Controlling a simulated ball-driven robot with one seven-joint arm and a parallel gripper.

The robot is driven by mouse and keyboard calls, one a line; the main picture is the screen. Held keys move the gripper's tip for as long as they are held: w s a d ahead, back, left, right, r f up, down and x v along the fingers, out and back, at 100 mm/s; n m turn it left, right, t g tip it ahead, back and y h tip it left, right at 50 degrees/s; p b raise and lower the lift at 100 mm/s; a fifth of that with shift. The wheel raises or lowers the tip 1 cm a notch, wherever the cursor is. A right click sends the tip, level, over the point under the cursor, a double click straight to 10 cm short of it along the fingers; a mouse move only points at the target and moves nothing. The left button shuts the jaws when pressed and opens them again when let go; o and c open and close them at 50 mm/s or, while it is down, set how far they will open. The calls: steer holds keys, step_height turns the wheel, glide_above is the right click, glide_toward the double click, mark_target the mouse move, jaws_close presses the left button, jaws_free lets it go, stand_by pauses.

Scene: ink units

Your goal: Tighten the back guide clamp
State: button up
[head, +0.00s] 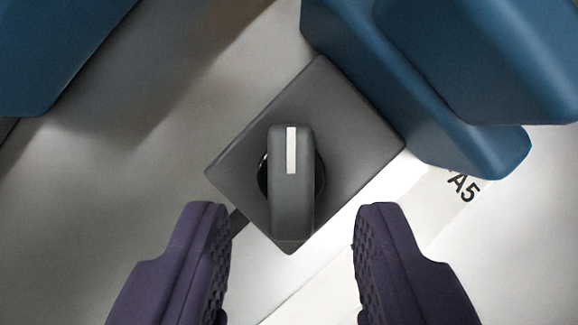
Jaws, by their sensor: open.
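A dark grey clamp knob (291,195) with a white line on its top stands on a grey square block (340,120). The knob's bar runs up and down in the picture, with the white line at its upper end. My gripper (292,235) is open. Its two purple fingers are on the left and right of the knob's lower end, with a clear gap on each side. Nothing is between the fingers but the knob's lower part in view. I cannot tell how far above the block the fingertips are.
Blue rounded parts (470,60) stand close to the block at the upper right, and another blue part (50,50) is at the upper left. A pale strip (440,205) marked "A5" lies at the right. The light surface (100,190) on the left is bare.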

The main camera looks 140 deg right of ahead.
steer(key=shift+x, duration=0.85)
jaws_close()
